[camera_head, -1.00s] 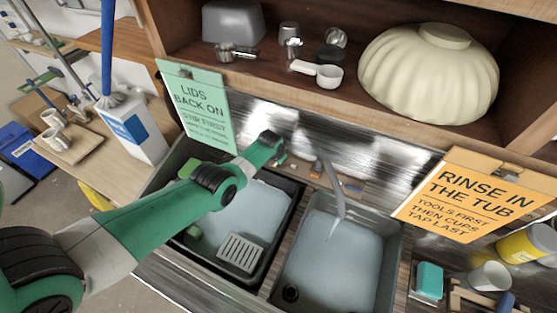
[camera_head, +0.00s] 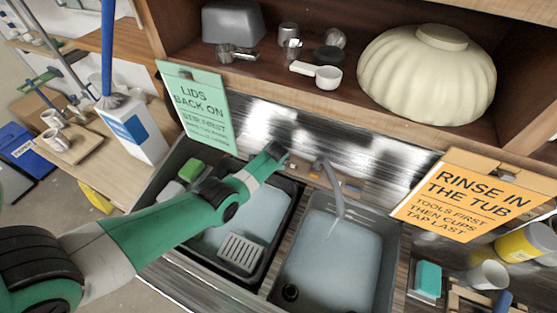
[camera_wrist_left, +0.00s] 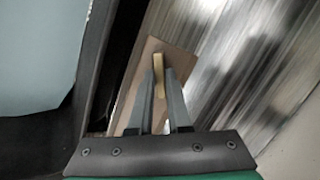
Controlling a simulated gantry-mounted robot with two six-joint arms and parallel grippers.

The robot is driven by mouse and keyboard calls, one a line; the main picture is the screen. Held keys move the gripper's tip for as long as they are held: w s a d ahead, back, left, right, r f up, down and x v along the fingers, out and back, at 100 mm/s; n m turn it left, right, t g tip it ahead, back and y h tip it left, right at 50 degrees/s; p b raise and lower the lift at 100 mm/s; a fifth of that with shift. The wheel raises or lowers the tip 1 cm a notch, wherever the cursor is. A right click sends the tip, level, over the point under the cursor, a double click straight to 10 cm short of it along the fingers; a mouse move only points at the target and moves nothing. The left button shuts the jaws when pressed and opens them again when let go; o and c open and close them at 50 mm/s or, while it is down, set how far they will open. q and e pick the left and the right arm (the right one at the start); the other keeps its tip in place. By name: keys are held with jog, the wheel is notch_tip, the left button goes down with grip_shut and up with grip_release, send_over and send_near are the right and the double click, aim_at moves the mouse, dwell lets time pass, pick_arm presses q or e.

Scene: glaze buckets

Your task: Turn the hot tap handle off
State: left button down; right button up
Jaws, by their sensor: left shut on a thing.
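The grey tap spout (camera_head: 334,185) arches over the right basin, and a thin stream of water runs from it. My left gripper (camera_wrist_left: 160,80) is at the wall behind the basins, left of the spout. In the left wrist view its two fingers are shut on a small brass-coloured tap handle (camera_wrist_left: 158,62), which stands on a brown plate (camera_wrist_left: 142,68). In the head view my arm's end hides the handle and fingertips. No hot or cold marking shows on the handle. My right gripper is in neither view.
The right basin (camera_head: 399,262) holds water. The left basin (camera_head: 293,215) holds water and a pale rack (camera_head: 241,252); a green sponge (camera_head: 190,169) is at its back left. A green sign (camera_head: 200,105) and an orange sign (camera_head: 465,195) hang from the shelf above.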

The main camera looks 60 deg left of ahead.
pick_arm(q)
jog(key=m+y+p, duration=0.1)
jog(key=m, duration=0.4)
jog(key=shift+s+d+f+t, duration=0.1)
jog(key=shift+t, duration=0.3)
jog(key=shift+m, duration=0.3)
jog(key=c, duration=0.9)
grip_release()
jog(key=shift+o, duration=0.2)
jog(key=p+v, duration=1.1)
jog(key=p, duration=0.1)
jog(key=shift+d+r, duration=0.15)
jog(key=shift+r, duration=0.15)
